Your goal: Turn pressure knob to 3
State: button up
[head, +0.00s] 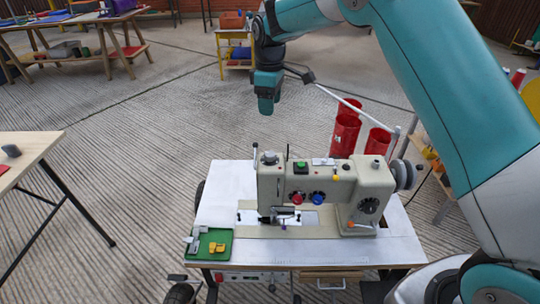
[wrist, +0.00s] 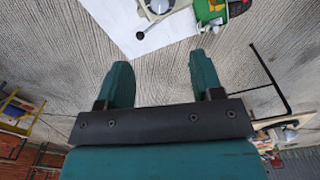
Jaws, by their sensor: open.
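A beige sewing machine (head: 325,182) stands on a white table. A grey round knob (head: 269,157) is on top of its left end. A red knob (head: 297,198), a blue knob (head: 318,198) and a black dial (head: 369,205) are on its front. I cannot read labels or settings, so I cannot tell which is the pressure knob. My gripper (head: 268,100) hangs above and behind the machine's left end, apart from it. In the wrist view my gripper (wrist: 160,75) is open and empty; part of the machine shows at the top edge, with a round knob (wrist: 160,6).
A green tray (head: 210,243) with small grey and yellow parts lies at the white table's (head: 228,180) front left. A thin lever stands near the grey knob. Red cylinders (head: 345,130) and a slanted white rod stand behind the machine.

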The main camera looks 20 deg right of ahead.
aim_at(270, 153)
notch_tip(270, 153, down, 17)
jog(key=shift+f, duration=0.1)
dwell(0.3)
jog(key=c, duration=0.9)
